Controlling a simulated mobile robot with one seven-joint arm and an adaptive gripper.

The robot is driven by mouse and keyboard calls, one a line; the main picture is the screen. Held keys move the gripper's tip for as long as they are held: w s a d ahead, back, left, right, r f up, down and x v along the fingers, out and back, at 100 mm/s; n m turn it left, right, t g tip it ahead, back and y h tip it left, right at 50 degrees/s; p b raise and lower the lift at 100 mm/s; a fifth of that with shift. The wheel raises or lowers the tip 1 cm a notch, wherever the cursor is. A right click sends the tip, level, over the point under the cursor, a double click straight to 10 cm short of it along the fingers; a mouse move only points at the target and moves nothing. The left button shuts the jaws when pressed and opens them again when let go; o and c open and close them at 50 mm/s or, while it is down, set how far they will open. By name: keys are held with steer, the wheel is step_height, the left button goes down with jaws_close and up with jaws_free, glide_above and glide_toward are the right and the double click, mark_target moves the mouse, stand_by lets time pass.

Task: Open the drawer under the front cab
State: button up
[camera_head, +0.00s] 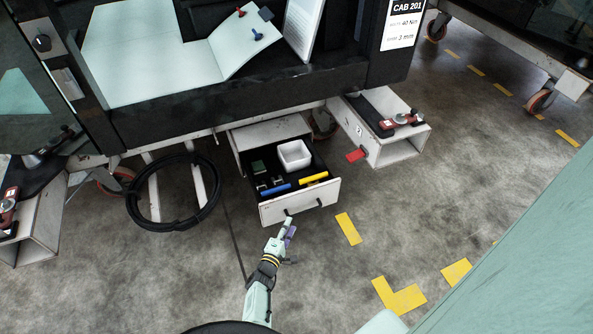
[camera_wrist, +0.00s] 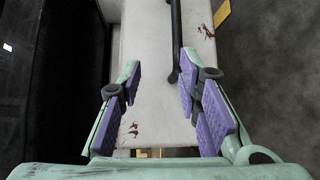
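The drawer (camera_head: 299,203) under the front cab is pulled out. Its pale front stands well forward of its housing (camera_head: 270,130), and its inside shows. A dark bar handle (camera_wrist: 175,38) is on the drawer front, which also fills the middle of the wrist view (camera_wrist: 150,60). My gripper (camera_head: 289,224) is at the drawer front, near the left part of the handle. In the wrist view my gripper (camera_wrist: 160,82) is open, with its purple pads apart. The handle's lower end lies close to the right finger; I cannot tell whether they touch.
The drawer holds a white bin (camera_head: 294,155), a blue tool (camera_head: 276,190) and a yellow tool (camera_head: 314,177). A black cable coil (camera_head: 133,205) hangs at left. Floor with yellow markings (camera_head: 348,228) is clear in front.

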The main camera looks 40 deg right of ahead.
mark_target(304, 211)
steer(key=shift+g, duration=0.5)
steer(key=w+d+f+b, duration=0.1)
steer(key=d+b, duration=0.1)
steer(key=d, duration=0.1)
steer(key=w+d+f+b, duration=0.1)
steer(key=d+b, duration=0.1)
steer(key=d, duration=0.1)
steer(key=w+d+f+b, duration=0.1)
steer(key=d+b, duration=0.1)
steer(key=d, duration=0.2)
steer(key=shift+w+f+b, duration=0.1)
steer(key=shift+w+b, duration=0.15)
steer(key=shift+b, duration=0.15)
steer(key=shift+c, duration=0.5)
jaws_close()
